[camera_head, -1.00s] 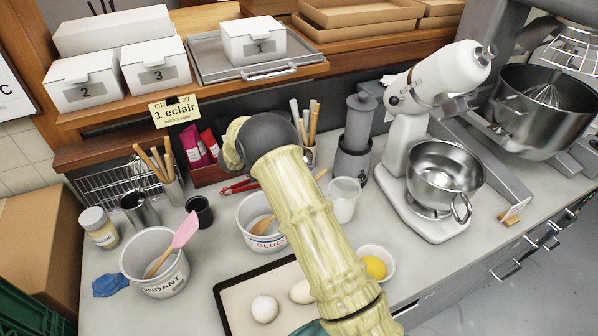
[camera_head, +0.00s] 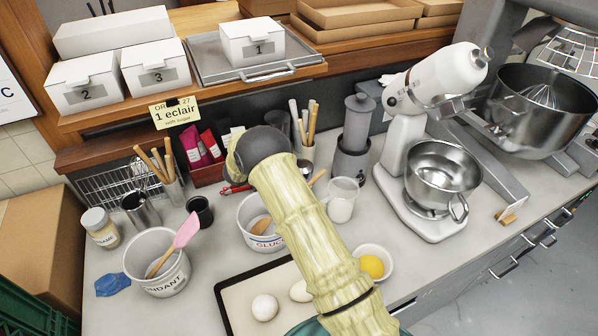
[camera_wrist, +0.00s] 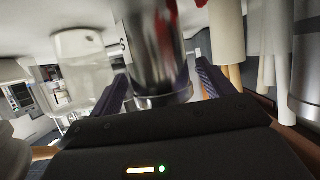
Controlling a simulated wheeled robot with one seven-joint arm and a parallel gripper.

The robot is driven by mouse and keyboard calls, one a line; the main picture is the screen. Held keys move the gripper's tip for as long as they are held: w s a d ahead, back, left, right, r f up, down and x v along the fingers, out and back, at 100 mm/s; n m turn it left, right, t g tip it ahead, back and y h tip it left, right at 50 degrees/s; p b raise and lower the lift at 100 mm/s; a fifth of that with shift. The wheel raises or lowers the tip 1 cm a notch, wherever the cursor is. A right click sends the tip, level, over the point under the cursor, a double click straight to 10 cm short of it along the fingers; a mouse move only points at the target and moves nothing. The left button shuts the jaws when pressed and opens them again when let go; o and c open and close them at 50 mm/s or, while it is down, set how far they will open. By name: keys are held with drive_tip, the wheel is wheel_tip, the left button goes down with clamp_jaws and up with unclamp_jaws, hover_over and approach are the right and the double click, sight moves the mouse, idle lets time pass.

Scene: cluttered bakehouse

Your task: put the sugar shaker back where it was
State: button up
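A shiny metal cylinder, apparently the sugar shaker (camera_wrist: 155,55), stands straight ahead in the wrist view, which looks upside down. My gripper (camera_wrist: 162,78) has one dark finger on each side of it; the fingers look apart, with slight gaps, though blur makes contact hard to judge. My fingers are hidden there behind my arm.
A utensil crock (camera_head: 304,154) and a clear measuring jug (camera_head: 342,200) stand close on the right. Pink and red packets (camera_head: 194,148) are at left. A white tub (camera_head: 249,236), an egg tray (camera_head: 235,299) and a stand mixer (camera_head: 398,146) crowd the counter.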

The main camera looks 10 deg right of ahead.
drive_tip(key=shift+f, duration=0.15)
drive_tip(key=shift+a+b, duration=0.25)
drive_tip(key=shift+b, duration=0.1)
drive_tip(key=b+v, duration=0.5)
drive_tip(key=v, duration=1.2)
drive_tip(key=shift+w, duration=0.15)
drive_tip(key=shift+w, duration=0.1)
